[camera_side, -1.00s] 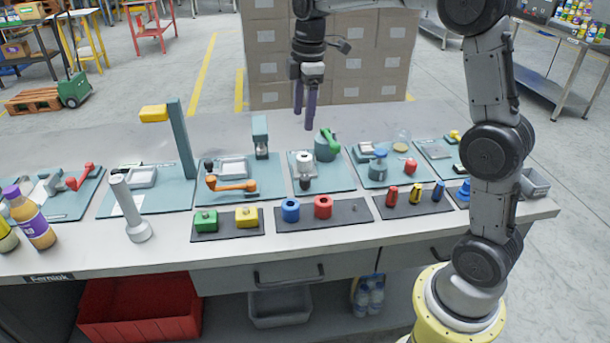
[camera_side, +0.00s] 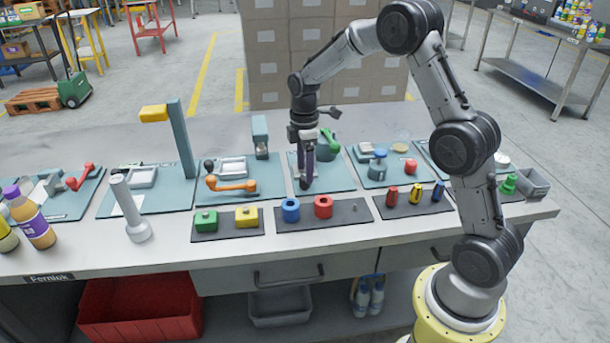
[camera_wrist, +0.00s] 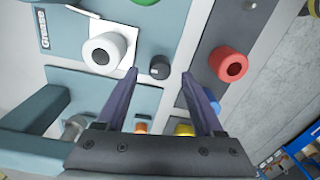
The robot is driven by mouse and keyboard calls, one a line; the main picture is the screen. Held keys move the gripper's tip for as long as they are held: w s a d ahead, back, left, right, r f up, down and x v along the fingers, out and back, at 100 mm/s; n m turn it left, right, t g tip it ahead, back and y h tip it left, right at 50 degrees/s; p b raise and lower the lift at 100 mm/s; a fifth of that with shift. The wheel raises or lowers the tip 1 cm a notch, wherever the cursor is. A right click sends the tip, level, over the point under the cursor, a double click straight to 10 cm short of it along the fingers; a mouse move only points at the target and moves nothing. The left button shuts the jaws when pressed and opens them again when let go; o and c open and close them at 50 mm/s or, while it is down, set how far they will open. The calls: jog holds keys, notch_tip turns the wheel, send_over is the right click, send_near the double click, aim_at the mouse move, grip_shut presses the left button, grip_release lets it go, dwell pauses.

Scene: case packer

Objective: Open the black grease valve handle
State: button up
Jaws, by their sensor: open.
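The black grease valve handle (camera_wrist: 160,67) is a small dark round knob on a teal plate in the wrist view. It lies between the two fingertips of my gripper (camera_wrist: 159,74). My gripper is open, with its dark purple fingers apart on either side of the knob. I cannot tell whether they touch it. A white cylinder (camera_wrist: 104,54) sits beside the knob, close to the left finger. In the side view my gripper (camera_side: 307,184) points down at the front of the middle teal plate (camera_side: 335,180), and its fingers cover the knob and the white cylinder there.
A green-handled part (camera_side: 328,145) stands behind my gripper. An orange lever (camera_side: 232,186) is on the plate to the left. A blue-topped part (camera_side: 378,165) is on the plate to the right.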

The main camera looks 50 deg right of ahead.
jog(key=shift+f, duration=1.45)
grip_shut()
